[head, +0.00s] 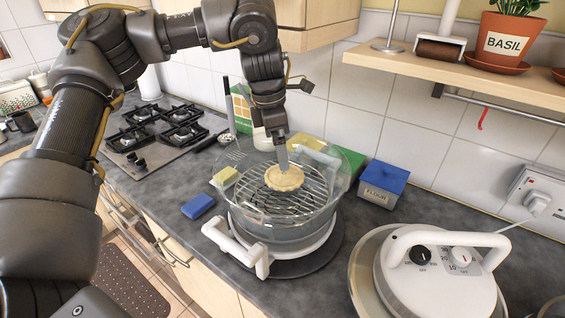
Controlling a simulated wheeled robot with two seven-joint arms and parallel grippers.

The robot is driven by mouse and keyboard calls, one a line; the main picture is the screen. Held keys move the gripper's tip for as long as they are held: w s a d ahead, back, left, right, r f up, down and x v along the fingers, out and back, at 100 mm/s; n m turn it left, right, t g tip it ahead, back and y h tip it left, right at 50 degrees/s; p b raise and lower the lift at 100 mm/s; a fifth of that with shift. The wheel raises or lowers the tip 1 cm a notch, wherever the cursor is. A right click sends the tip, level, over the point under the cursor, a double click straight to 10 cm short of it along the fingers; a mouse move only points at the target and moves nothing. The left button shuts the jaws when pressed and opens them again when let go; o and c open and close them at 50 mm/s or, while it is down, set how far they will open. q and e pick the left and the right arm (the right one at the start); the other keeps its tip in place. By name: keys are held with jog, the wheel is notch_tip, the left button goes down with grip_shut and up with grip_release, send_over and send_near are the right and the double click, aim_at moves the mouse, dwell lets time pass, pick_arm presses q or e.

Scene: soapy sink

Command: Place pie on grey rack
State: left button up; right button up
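The pie (284,179) is a small round pastry with a pale crust. It appears level, inside a clear glass bowl (240,222), over the grey wire rack (265,206). I cannot tell whether the pie rests on the rack or is held just above it. My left gripper (283,163) reaches down into the bowl from above, and its fingertip overlaps the far part of the pie. The fingers line up in this view, so their opening is hidden. My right gripper is out of view.
The bowl sits in a white-handled stand (240,252). Beside it are a blue sponge (198,206), a yellow sponge (225,177) and a blue-lidded flour tin (383,184). A white-handled lid (435,275) with dials lies right. A gas hob (160,133) is left; a shelf (470,78) overhangs right.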

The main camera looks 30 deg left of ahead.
pick_arm(q)
jog(key=shift+s+a+r, duration=0.1)
jog(key=shift+a+r, duration=0.05)
jog(key=shift+r, duration=1)
